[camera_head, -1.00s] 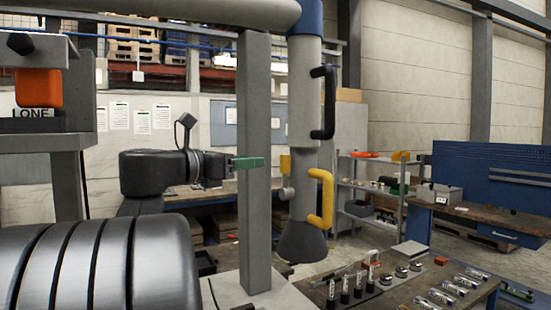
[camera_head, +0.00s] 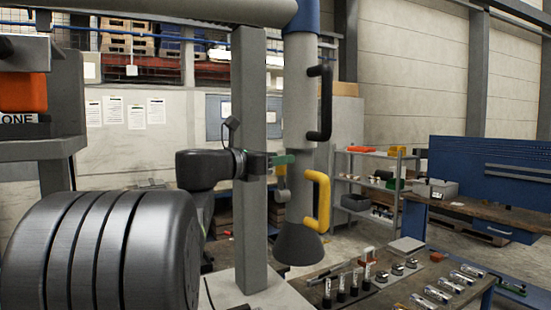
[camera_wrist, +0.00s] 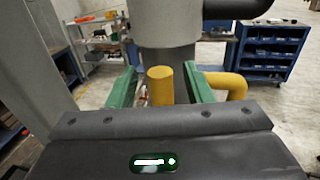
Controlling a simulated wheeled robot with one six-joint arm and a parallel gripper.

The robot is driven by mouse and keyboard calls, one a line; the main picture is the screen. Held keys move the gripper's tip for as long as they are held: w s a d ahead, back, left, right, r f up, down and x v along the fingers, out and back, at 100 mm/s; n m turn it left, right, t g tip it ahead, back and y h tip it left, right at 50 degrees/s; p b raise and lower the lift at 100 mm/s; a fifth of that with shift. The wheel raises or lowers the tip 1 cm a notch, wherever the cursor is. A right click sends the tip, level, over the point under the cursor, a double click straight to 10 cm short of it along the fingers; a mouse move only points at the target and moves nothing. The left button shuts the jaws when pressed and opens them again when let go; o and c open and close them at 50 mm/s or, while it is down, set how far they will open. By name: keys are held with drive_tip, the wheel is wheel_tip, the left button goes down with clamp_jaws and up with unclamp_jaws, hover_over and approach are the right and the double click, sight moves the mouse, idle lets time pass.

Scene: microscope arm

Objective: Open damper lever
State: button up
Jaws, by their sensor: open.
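The damper lever shows in the wrist view as an upright yellow cylindrical grip (camera_wrist: 161,88) in front of the grey duct. In the head view its yellow end is hidden behind my gripper, and its grey pivot part (camera_head: 283,194) shows below, on the duct's left side. My gripper (camera_head: 284,161) has green fingers and is at the lever's height. In the wrist view my gripper (camera_wrist: 160,80) is open, with one finger on each side of the yellow grip. Small gaps show on both sides.
The vertical grey extraction duct (camera_head: 299,110) carries a black handle (camera_head: 325,105) and a yellow handle (camera_head: 322,205), with a dark hood (camera_head: 298,243) below. A grey post (camera_head: 250,150) stands in front of my arm. A workbench with small parts (camera_head: 400,285) lies at lower right.

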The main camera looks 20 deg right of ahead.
clamp_jaws()
